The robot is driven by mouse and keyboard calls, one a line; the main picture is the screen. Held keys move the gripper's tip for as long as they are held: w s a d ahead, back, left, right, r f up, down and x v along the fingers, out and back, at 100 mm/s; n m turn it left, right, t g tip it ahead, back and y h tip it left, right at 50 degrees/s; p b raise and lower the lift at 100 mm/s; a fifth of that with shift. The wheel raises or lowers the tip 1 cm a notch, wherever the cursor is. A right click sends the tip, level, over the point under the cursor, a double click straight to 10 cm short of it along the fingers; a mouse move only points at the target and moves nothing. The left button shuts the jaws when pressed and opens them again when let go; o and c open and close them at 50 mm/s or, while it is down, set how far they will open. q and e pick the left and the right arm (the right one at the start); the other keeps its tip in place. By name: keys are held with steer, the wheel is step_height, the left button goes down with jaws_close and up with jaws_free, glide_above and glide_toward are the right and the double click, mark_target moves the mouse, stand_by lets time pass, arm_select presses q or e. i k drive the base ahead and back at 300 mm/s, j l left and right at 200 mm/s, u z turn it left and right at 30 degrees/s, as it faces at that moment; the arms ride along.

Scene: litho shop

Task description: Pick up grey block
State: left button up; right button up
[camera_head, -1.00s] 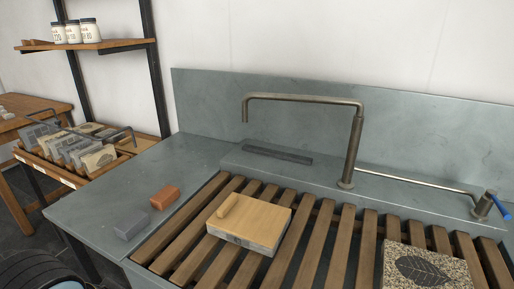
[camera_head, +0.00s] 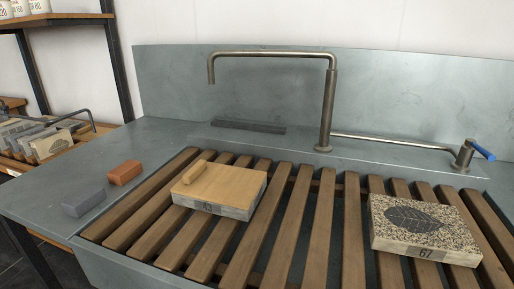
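A small grey block (camera_head: 84,202) lies on the flat metal ledge at the left of the sink. It is just in front of and left of a reddish-brown block (camera_head: 124,172) of similar size, with a gap between them. Nothing covers the grey block. Neither of my grippers shows in the view.
Wooden slats (camera_head: 288,225) span the sink. A stone with a wooden top (camera_head: 220,184) and a speckled stone with a leaf picture (camera_head: 425,228) lie on them. A bent metal tap (camera_head: 328,105) stands behind. A rack of slabs (camera_head: 50,143) is at the far left.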

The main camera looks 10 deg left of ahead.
mark_target(92, 195)
steer(key=u, duration=1.6)
steer(key=i+j, duration=0.15)
steer(key=j, duration=0.2)
steer(key=i+j, duration=0.2)
steer(key=j+z, duration=0.05)
steer(key=j, duration=0.05)
